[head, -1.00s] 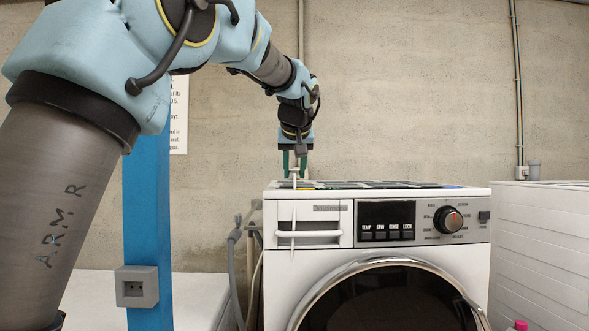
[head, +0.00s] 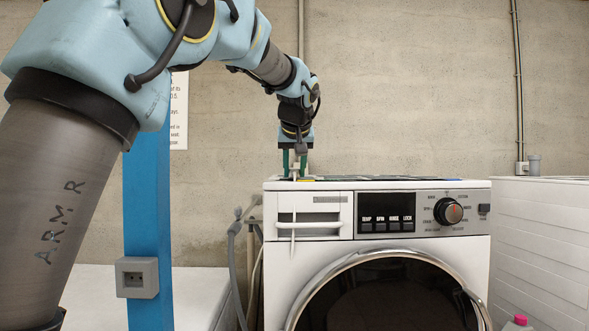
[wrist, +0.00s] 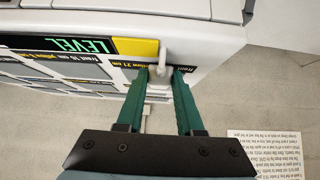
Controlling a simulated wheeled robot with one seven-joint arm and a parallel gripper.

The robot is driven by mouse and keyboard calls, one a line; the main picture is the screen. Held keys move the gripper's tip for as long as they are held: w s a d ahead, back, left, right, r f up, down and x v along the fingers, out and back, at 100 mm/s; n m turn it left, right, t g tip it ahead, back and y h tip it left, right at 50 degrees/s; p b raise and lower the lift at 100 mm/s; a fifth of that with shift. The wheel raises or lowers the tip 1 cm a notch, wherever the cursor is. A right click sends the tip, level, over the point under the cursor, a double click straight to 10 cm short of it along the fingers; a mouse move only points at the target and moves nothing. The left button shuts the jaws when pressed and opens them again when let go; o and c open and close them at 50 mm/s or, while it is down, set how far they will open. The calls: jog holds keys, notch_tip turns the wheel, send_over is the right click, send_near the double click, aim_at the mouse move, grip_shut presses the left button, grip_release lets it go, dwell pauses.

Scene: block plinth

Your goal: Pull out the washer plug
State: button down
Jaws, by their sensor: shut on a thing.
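The white washer (head: 325,265) stands at the centre right in the head view. My gripper (head: 294,177) points down at the left end of its top. In the wrist view, the green fingers of my gripper (wrist: 161,72) are shut on a small whitish piece (wrist: 161,68), which looks like the plug. The fingers hide much of it, and I cannot tell how it sits in the top. A thin white cord (head: 293,235) hangs down the washer's front, over the drawer.
A grey socket box (head: 137,278) is on the blue post (head: 147,215) at left. Grey hoses (head: 234,260) run beside the washer. A white unit (head: 545,240) stands at right. A label strip with yellow (wrist: 130,47) lies on the washer top.

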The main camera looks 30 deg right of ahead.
jog(key=shift+f, duration=0.15)
jog(key=shift+c, duration=2.3)
grip_release()
jog(key=b+v, duration=0.1)
jog(key=v, duration=1)
jog(key=shift+b, duration=0.4)
jog(key=shift+d, duration=0.1)
